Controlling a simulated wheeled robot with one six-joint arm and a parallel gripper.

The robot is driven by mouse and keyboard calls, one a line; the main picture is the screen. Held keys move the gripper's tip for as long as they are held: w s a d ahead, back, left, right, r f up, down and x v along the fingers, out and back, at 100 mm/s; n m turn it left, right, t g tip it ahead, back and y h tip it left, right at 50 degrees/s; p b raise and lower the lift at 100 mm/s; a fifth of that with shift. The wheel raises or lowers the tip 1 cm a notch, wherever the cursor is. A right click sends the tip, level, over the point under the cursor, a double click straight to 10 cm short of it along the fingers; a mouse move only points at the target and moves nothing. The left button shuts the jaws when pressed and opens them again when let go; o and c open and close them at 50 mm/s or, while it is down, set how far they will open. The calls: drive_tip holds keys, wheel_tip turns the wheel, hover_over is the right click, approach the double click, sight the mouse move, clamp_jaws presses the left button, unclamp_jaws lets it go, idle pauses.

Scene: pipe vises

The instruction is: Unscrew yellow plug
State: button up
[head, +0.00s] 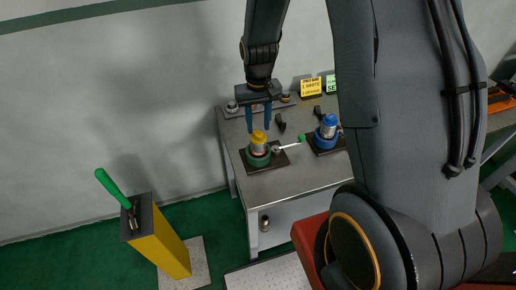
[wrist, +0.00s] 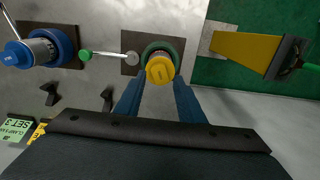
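The yellow plug (head: 258,136) caps a short metallic pipe that stands upright in a green round vise (head: 256,158) on a dark base plate. In the wrist view the yellow plug (wrist: 160,69) shows a slotted top, with the green vise (wrist: 165,48) around the pipe behind it. My gripper (head: 259,130) points down just above the plug.
A vise lever with a green knob (head: 301,138) sticks out to the right. A blue vise (head: 325,140) with a blue plug (head: 330,120) stands right on the grey bench (head: 285,180). A yellow post (head: 165,245) with a green-handled tool (head: 112,187) stands left. Small signs (head: 311,87) stand behind.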

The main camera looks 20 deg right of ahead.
sight(258, 137)
drive_tip(key=m, duration=0.8)
drive_tip(key=shift+m, duration=0.3)
drive_tip(key=m, duration=0.3)
drive_tip(key=shift+m, duration=0.4)
drive_tip(key=m, duration=0.3)
drive_tip(key=shift+m, duration=0.3)
drive_tip(key=m, duration=1.2)
drive_tip(key=shift+m, duration=0.4)
drive_tip(key=shift+f, duration=0.15)
drive_tip(key=shift+f+b, duration=0.6)
drive_tip(key=shift+f, duration=0.4)
